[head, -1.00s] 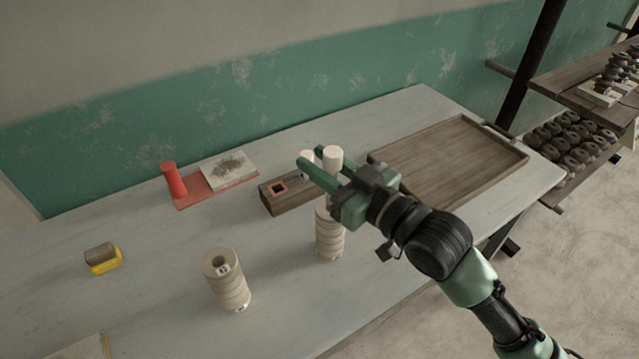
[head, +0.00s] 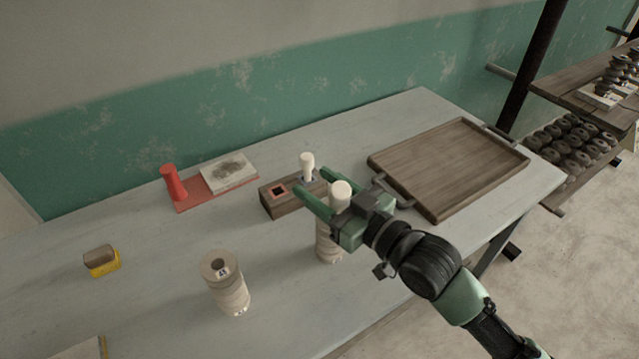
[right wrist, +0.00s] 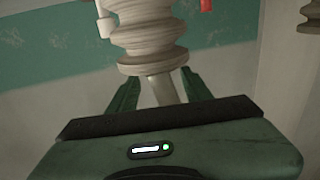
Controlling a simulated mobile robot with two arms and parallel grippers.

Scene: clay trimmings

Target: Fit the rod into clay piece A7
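The pale rod (head: 340,190) stands upright, with its rounded top between the fingers of my right gripper (head: 322,188). Below it is a pale grooved clay stack (head: 328,245), partly hidden by the gripper. In the right wrist view the rod (right wrist: 162,90) meets the grooved clay (right wrist: 148,35), with gaps to both fingers, so the gripper is open around it. How deep the rod sits is hidden. A second clay stack (head: 228,290) with a hole in its top stands to the left; its label is too small to read surely. My left gripper is not in view.
A wooden block (head: 285,207) with a red-edged square socket holds a white peg (head: 307,162). A red board with a grey slab (head: 228,172) and red cylinder (head: 173,183) lies behind. An empty wooden tray (head: 450,165) is right; a yellow-based sponge-like piece (head: 102,262) is left.

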